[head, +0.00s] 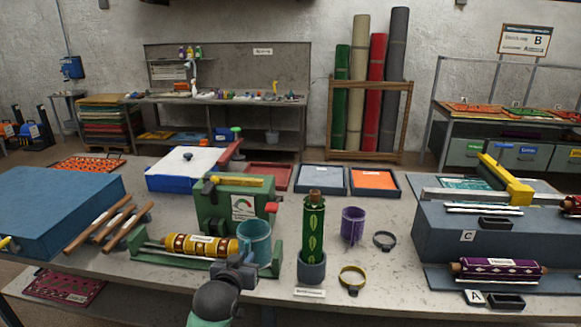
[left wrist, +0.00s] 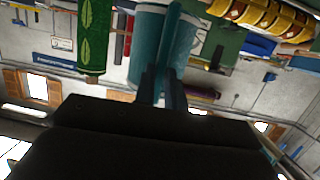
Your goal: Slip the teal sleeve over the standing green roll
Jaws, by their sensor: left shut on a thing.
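The teal sleeve (head: 256,240) is upright, left of the standing green roll and apart from it. My left gripper (head: 243,268) is shut on the sleeve's near wall; the fingers (left wrist: 162,88) also show against the teal sleeve (left wrist: 147,35) in the left wrist view. The green roll (head: 314,232) has pale leaf marks and a brown top, and stands upright in a grey-blue cup (head: 311,270). In the left wrist view the green roll (left wrist: 94,36) appears beside the sleeve. The sleeve's exact height above the table is unclear. My right gripper is not in view.
A yellow patterned roll (head: 198,246) lies in a green cradle just left of the sleeve. A green box with a gauge (head: 236,205) stands behind. A purple sleeve (head: 353,225), a dark ring (head: 385,240) and a yellow ring (head: 352,278) stand right of the green roll.

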